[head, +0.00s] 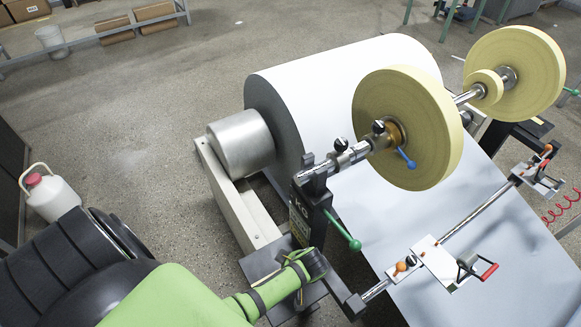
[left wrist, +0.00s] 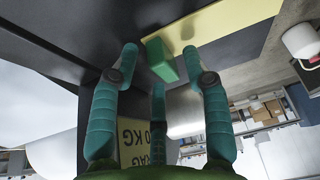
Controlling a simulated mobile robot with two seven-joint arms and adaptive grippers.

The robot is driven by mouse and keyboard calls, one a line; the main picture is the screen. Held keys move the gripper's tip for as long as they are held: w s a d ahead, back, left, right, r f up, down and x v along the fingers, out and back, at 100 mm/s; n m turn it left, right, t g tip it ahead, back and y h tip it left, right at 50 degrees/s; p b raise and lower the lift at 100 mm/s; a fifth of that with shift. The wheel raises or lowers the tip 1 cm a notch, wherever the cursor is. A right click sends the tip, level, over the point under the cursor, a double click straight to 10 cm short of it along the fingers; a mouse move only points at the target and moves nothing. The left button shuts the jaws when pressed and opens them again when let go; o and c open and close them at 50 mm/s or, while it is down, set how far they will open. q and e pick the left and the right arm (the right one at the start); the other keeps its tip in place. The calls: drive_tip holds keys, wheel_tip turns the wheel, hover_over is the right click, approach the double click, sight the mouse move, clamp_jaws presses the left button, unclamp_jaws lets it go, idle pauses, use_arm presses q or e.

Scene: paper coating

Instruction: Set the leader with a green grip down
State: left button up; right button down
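In the left wrist view a small green block (left wrist: 162,60) shows just beyond my left gripper's teal fingers (left wrist: 160,62), against a dark surface and beside a pale yellow edge. I take it for the leader's green grip; the rest of the leader cannot be made out. The outer fingers stand on either side of the block, and a third finger shows below it. Whether they press on it is unclear. In the head view my green left arm reaches the dark stand (head: 299,222) beside the roll. My right gripper is not in view.
A large paper roll (head: 310,85) with a metal core (head: 240,145) lies behind the stand. Yellow tape rolls (head: 400,125) sit on a shaft above it. A bar with clamps (head: 440,265) crosses the paper. A white jug (head: 50,197) stands on the open floor at left.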

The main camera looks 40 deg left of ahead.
use_arm(q)
drive_tip(key=shift+d+r, duration=0.15)
drive_tip(key=shift+r, duration=0.3)
drive_tip(key=p+v, duration=0.1)
drive_tip(key=v, duration=1)
drive_tip(key=shift+r+p, duration=0.25)
drive_tip(key=shift+p, duration=0.05)
idle(0.7)
